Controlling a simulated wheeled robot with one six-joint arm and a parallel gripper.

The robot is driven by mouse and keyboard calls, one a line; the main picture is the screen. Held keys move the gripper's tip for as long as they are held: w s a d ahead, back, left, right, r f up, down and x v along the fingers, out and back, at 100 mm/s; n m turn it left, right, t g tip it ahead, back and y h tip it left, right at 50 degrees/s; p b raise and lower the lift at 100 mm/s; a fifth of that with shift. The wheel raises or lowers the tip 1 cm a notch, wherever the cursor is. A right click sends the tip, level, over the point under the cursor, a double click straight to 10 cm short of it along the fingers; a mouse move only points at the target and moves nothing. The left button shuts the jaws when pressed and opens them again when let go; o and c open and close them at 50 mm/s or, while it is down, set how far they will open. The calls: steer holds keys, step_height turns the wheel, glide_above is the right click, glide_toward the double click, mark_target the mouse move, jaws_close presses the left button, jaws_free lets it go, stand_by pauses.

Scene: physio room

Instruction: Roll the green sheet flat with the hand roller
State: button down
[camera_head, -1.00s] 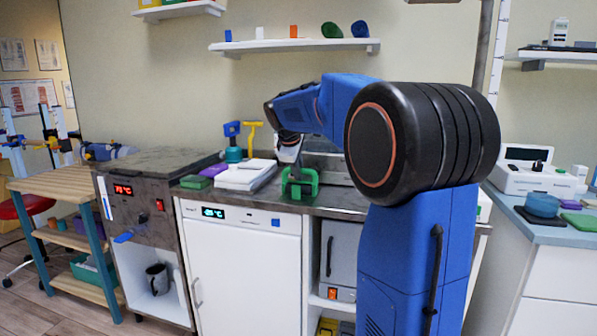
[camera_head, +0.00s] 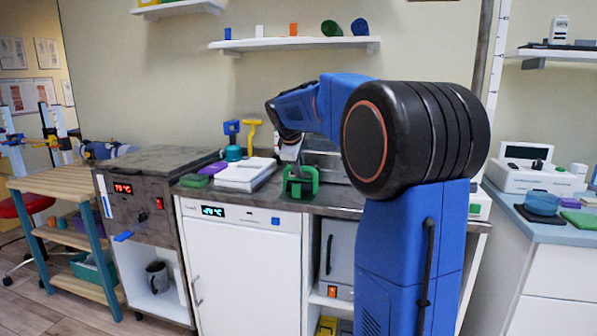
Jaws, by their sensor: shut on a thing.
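My gripper (camera_head: 290,153) points down over the steel worktop (camera_head: 340,199), in front of a metal-fronted appliance. It is small in view and partly screened by my arm. It is shut on a green frame-like thing (camera_head: 302,188), which seems to be the hand roller, low over or on the worktop. Its contact with the surface is not clear. I cannot make out a green sheet under it. A flat green piece (camera_head: 196,181) lies on the worktop to the left; I cannot tell whether it is the sheet.
A white stack (camera_head: 243,176) and a purple block (camera_head: 213,168) lie left of my gripper. A blue device (camera_head: 232,129) and a yellow T-shaped thing (camera_head: 251,135) stand behind. Another green pad (camera_head: 580,221) lies on the right counter.

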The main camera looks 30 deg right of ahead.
steer(key=shift+w+d, duration=0.95)
steer(key=shift+d, duration=0.15)
steer(key=shift+w+d, duration=0.9)
steer(key=shift+d, duration=0.2)
stand_by(1.8)
steer(key=shift+s+a, duration=0.1)
steer(key=shift+s+a, duration=1.1)
steer(key=shift+a, duration=0.2)
steer(key=shift+s+a, duration=1.1)
steer(key=shift+a, duration=0.15)
steer(key=shift+w+d, duration=1.15)
steer(key=shift+d, duration=0.2)
steer(key=shift+w+d, duration=1.15)
steer(key=shift+d, duration=0.15)
steer(key=shift+s+a, duration=1.15)
steer(key=shift+a, duration=0.2)
steer(key=shift+s+a, duration=1.15)
steer(key=shift+a, duration=0.15)
